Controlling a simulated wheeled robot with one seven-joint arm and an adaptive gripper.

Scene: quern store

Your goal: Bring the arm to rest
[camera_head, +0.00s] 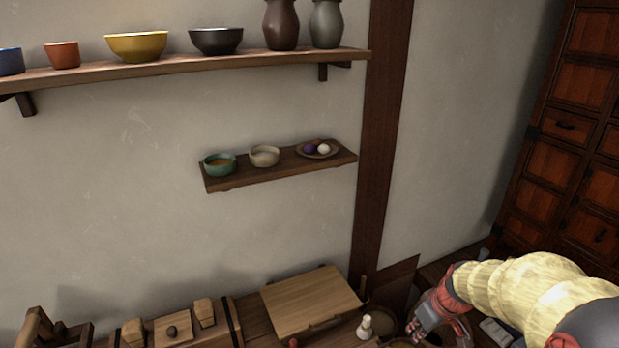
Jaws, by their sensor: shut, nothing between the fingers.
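My arm (530,297) reaches in from the lower right corner, with a pale yellow sleeve and red and grey joints. My gripper (413,328) is at its end, low in the view, angled down and to the left. It is shut and holds nothing. It is close to the right end of the low surface, over or beside a dark round vessel partly hidden at the bottom edge.
A wooden board (311,304) and a small pale bottle-like object (366,326) lie left of my gripper. A small wall shelf (278,169) holds bowls and a dish. A longer shelf (180,69) carries bowls and vases. A drawer cabinet (565,130) stands right.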

